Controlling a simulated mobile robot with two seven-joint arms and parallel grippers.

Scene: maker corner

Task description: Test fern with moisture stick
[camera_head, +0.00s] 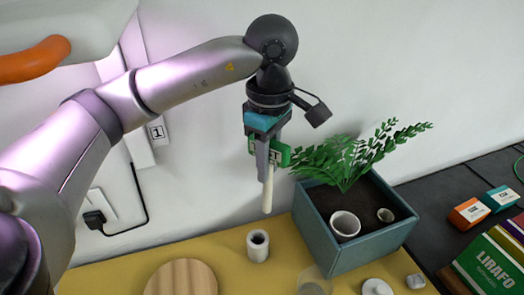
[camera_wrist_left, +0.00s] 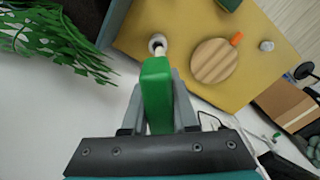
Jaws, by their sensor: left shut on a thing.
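My left gripper (camera_head: 265,160) points down and is shut on the moisture stick (camera_head: 267,197), which has a green head and a pale rod. The stick hangs nearly upright above the yellow table, left of the planter. In the left wrist view its green head (camera_wrist_left: 156,90) fills the space between the fingers. The fern (camera_head: 345,158) grows in a teal square planter (camera_head: 372,247) with dark soil; its fronds (camera_wrist_left: 50,45) show at the upper left of the wrist view. A white hollow cylinder (camera_head: 258,254) stands on the table below the stick. My right gripper is not in view.
A round wooden board (camera_head: 181,278), a clear glass (camera_head: 314,281) and small pale items are in front. Boxes (camera_head: 468,213) and books (camera_head: 488,262) lie right. The wall is close behind.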

